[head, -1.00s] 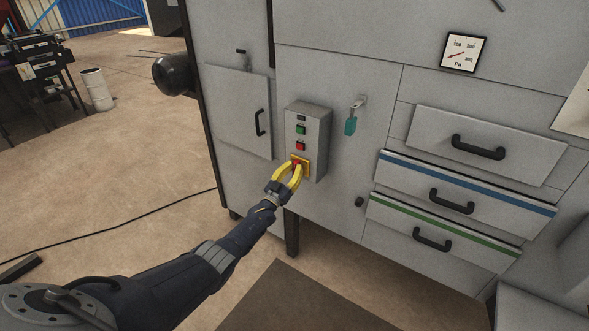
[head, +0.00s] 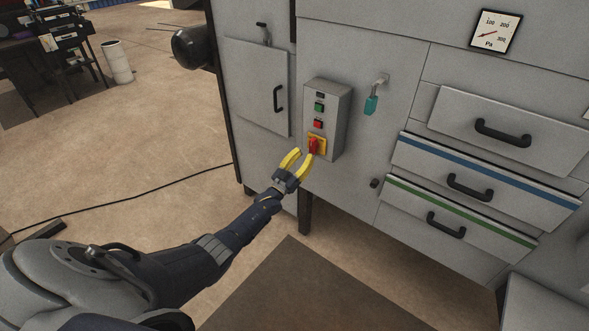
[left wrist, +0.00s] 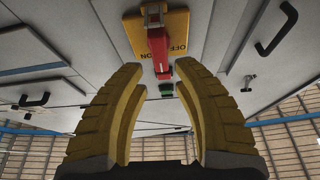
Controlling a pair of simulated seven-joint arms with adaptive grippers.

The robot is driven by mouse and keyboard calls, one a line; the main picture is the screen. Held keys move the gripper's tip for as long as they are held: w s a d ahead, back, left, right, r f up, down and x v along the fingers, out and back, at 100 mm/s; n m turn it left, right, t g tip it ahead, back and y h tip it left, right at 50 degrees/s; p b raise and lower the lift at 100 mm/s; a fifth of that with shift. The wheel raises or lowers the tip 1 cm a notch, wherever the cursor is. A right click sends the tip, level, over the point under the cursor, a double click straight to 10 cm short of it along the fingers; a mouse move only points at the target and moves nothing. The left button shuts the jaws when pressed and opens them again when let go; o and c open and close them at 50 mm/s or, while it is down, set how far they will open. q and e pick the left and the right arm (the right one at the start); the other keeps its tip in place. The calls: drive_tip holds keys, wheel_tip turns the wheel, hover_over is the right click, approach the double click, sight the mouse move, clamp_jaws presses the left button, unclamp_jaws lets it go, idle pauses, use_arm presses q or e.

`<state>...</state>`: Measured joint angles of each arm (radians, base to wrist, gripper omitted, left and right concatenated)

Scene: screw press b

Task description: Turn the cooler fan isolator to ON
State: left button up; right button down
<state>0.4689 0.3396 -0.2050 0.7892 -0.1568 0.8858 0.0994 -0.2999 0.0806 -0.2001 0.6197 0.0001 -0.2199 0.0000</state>
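The cooler fan isolator is a red handle (head: 314,147) on a yellow plate (head: 322,138), low on the grey control box (head: 338,118). In the head view the handle looks upright. My left gripper (head: 300,157), with yellow fingers, is open and empty just in front and lower left of the handle. In the left wrist view the red handle (left wrist: 159,45) and the yellow plate (left wrist: 181,21) with OFF lettering show beyond the spread fingertips (left wrist: 160,68). The handle looks clear of both fingers. My right gripper is not in view.
A green button (head: 319,107) and a red button (head: 318,124) sit above the isolator. A cabinet door with a black handle (head: 278,98) is at the left, drawers (head: 470,187) at the right. Open floor lies in front.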

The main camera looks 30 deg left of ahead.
use_arm(q)
drive_tip(key=d+v, duration=0.1)
drive_tip(key=v, duration=0.5)
drive_tip(key=shift+s+a, duration=0.3)
drive_tip(key=shift+a, duration=0.2)
